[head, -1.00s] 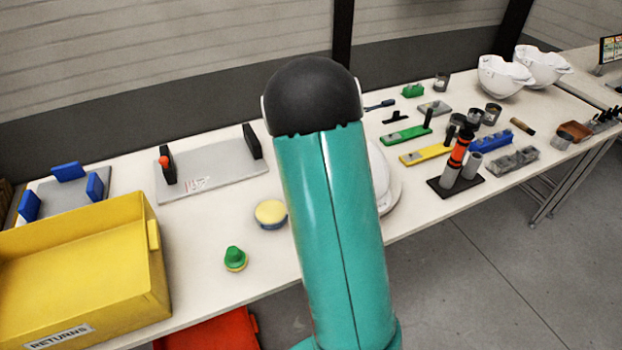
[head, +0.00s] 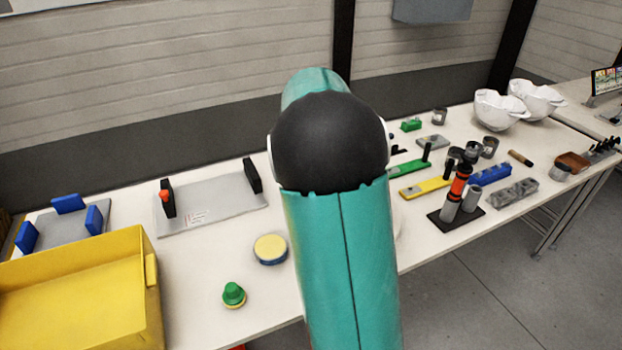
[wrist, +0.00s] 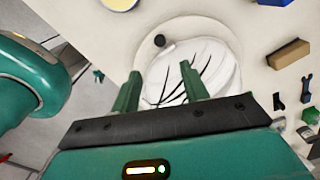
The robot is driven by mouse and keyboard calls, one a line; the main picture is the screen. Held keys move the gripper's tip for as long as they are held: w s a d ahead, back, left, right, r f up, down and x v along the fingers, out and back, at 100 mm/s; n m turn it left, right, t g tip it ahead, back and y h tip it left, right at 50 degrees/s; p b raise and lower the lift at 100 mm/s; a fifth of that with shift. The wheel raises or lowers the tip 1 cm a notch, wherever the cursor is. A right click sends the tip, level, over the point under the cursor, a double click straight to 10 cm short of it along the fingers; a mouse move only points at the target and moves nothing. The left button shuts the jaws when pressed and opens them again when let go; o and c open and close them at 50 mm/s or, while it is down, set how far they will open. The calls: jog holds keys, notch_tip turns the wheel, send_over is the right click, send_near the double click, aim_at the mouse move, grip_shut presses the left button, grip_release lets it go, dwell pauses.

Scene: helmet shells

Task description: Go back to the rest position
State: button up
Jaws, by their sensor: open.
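My gripper (wrist: 160,72) shows in the wrist view with its two green fingers apart and nothing between them. A white helmet shell (wrist: 210,72) with dark curved lines lies beyond the fingertips, on a pale round base. The gap between fingers and shell is hard to judge. In the head view my raised teal arm hides the gripper and nearly all of this shell.
A yellow returns bin (head: 148,300), a grey plate with black uprights (head: 215,205), a yellow-topped round pad (head: 270,248) and a green knob (head: 233,294) stand left of my arm. Tools and blocks crowd the right. Two white shells (head: 497,108) sit at back right.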

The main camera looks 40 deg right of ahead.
dwell(0.3)
jog(key=s+a+r+n+t, duration=0.1)
jog(key=s+a+r+n, duration=0.3)
jog(key=a+n, duration=0.3)
jog(key=s+a+r+n+t, duration=0.2)
jog(key=s+a+r+n, duration=0.2)
jog(key=a, duration=0.4)
jog(key=s+a+n+t, duration=0.2)
jog(key=s+a+n, duration=0.9)
jog(key=n, duration=0.3)
jog(key=shift+s+a+t, duration=0.15)
jog(key=shift+s+t, duration=0.15)
jog(key=shift+s, duration=0.55)
